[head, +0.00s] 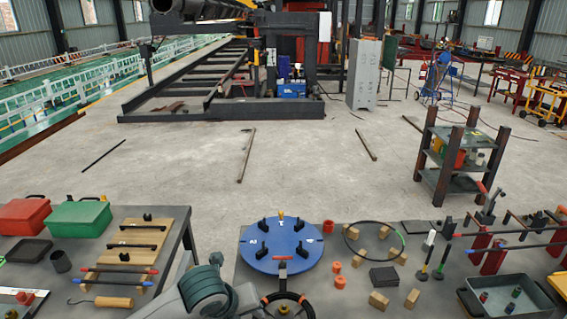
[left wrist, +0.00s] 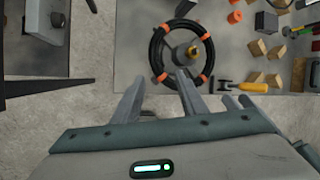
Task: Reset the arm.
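My left arm rises from the bottom of the head view, with a grey-green joint and a pale grey link; its fingertips are not clear there. In the left wrist view my left gripper (left wrist: 160,78) has its fingers apart with nothing between them. Its tips appear beside and over the near left part of a black ring with orange bands (left wrist: 208,57), which lies on the grey table. The ring also shows at the bottom of the head view (head: 305,301), partly cut off. My right gripper is in neither view.
A blue disc (head: 262,254) with black blocks stands on the middle table. Wooden blocks (head: 378,300), orange pieces and a grey bin (head: 505,300) lie to the right. The left table holds red (head: 22,216) and green (head: 80,218) boxes. A gap separates the tables.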

